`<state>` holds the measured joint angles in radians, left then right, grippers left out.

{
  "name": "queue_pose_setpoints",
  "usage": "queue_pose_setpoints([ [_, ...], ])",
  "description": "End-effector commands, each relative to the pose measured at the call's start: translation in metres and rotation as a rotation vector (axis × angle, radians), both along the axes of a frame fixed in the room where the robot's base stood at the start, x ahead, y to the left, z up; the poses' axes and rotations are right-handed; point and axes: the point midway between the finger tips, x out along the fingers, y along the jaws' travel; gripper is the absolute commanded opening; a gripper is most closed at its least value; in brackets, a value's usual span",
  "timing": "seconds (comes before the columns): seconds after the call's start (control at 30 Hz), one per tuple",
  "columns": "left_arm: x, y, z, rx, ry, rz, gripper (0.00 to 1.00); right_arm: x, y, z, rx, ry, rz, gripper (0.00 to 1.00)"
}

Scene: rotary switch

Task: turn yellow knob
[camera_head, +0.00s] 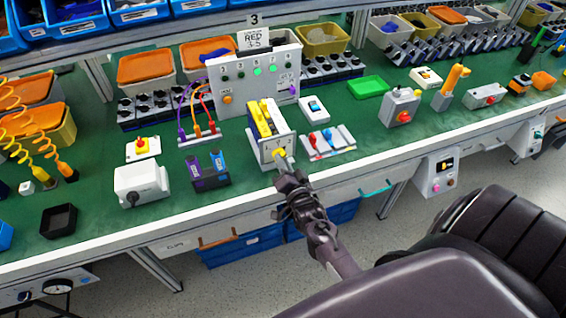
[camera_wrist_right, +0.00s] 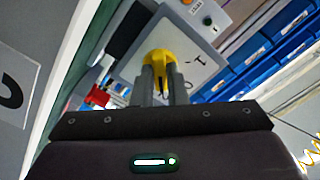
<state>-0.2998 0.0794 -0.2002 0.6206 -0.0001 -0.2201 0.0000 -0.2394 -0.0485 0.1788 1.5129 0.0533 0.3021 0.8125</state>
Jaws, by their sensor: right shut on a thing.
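The yellow knob (camera_wrist_right: 160,62) sits on the pale front face of a switch box (camera_wrist_right: 196,50) in the right wrist view. In the head view the knob (camera_head: 279,154) shows small on the front of the switch box (camera_head: 268,137), near the table's front edge. My right gripper (camera_wrist_right: 164,84) is shut on the knob, with one finger on each side of it. In the head view my right gripper (camera_head: 284,172) reaches up to the box from the lower right and partly hides the knob. My left gripper is not in view.
A grey panel (camera_head: 232,92) with lights and cables stands behind the box. The green bench top (camera_head: 90,195) has bare room at front left.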

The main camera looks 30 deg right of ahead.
Motion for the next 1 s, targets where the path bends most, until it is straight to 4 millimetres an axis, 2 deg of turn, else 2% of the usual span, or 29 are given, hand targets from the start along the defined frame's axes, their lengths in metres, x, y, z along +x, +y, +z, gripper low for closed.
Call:
queue_pose_setpoints([
  [0.03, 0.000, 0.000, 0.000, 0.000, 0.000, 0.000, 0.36, -0.001, 0.001, -0.002, 0.003, 0.003, 0.001, 0.15],
  [0.2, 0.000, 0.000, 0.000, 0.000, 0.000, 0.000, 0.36, 0.000, 0.000, -0.001, 0.001, 0.002, 0.001, 0.35],
  [0.53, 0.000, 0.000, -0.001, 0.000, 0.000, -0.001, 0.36, -0.005, 0.001, -0.001, 0.000, 0.001, 0.000, 0.35],
  [0.9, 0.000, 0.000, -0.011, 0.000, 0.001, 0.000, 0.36, -0.061, 0.015, -0.003, 0.002, 0.003, 0.001, 0.35],
  [1.0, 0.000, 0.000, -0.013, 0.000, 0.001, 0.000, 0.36, -0.070, 0.018, -0.002, 0.002, 0.002, 0.001, 0.35],
])
